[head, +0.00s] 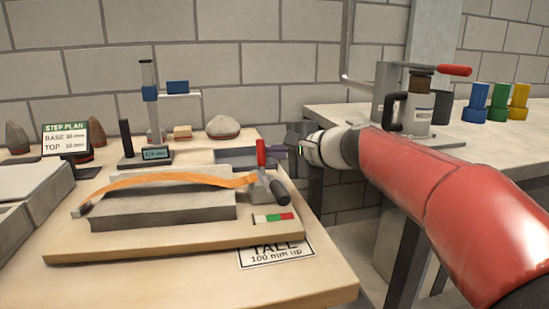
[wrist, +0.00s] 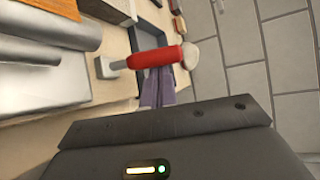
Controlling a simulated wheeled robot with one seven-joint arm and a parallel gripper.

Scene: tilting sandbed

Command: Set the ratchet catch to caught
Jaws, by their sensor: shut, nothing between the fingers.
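The ratchet fixture stands at the right end of the wooden board (head: 170,243). It has an upright red lever (head: 261,153) and a tilted dark grey handle (head: 279,190). An orange strap (head: 165,179) runs left from it over a grey slab (head: 160,210). I cannot tell whether the catch is caught. My gripper (head: 297,141) is shut and empty, beyond and right of the red lever, apart from it, near the table's right edge. In the wrist view a red lever (wrist: 153,57) with a pale end lies beyond my dark gripper body (wrist: 160,145).
A white, red and green strip (head: 272,217) lies on the board by the fixture. Stones and a gauge stand (head: 152,100) are at the back.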

